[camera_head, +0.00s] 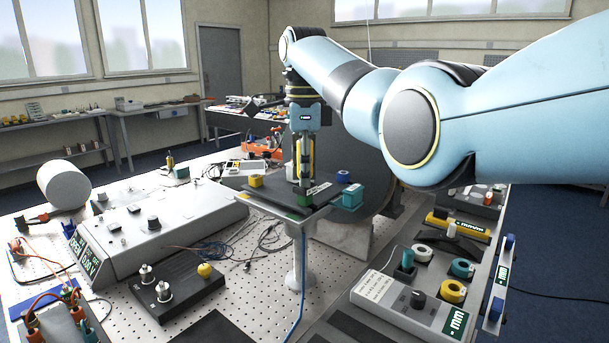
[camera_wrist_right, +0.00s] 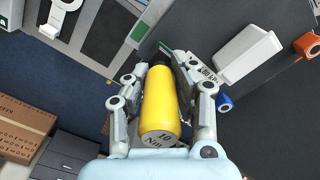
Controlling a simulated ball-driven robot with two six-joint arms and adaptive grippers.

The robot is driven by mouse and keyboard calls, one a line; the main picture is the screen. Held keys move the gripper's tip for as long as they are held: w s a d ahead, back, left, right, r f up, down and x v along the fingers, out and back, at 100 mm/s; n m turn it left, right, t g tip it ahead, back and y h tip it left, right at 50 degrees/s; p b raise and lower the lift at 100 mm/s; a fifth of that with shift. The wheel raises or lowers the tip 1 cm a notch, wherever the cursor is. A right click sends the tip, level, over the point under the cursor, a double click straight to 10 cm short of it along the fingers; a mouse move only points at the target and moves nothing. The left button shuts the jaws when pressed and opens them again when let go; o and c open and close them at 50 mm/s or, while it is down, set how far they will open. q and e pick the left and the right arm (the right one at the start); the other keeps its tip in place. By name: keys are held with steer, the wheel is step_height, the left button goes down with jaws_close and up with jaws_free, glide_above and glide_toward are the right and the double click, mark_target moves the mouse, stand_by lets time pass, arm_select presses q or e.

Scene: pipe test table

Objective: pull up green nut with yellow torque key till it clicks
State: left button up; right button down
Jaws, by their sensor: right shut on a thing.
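My right gripper (camera_head: 303,180) points straight down over a small dark plate (camera_head: 262,203) on a white post. It is shut on the yellow torque key, which stands upright between its fingers. In the right wrist view the yellow torque key (camera_wrist_right: 160,95) lies between both fingers (camera_wrist_right: 165,60), its grey end marked 10 Nm facing the camera. A small green patch (camera_head: 306,200) shows just below the fingers in the head view. I cannot tell if this is the green nut, as the gripper and key cover the spot. My left gripper is not in view.
A yellow cap (camera_head: 256,181) and a teal block (camera_head: 352,197) sit beside the gripper. A grey meter box (camera_head: 150,232) with cables stands left. A black connector block (camera_head: 178,293) is in front. A grey tray (camera_head: 415,313) with coloured rings is at right.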

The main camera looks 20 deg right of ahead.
steer(key=shift+r, duration=1.45)
steer(key=shift+r, duration=0.1)
steer(key=shift+r, duration=1.45)
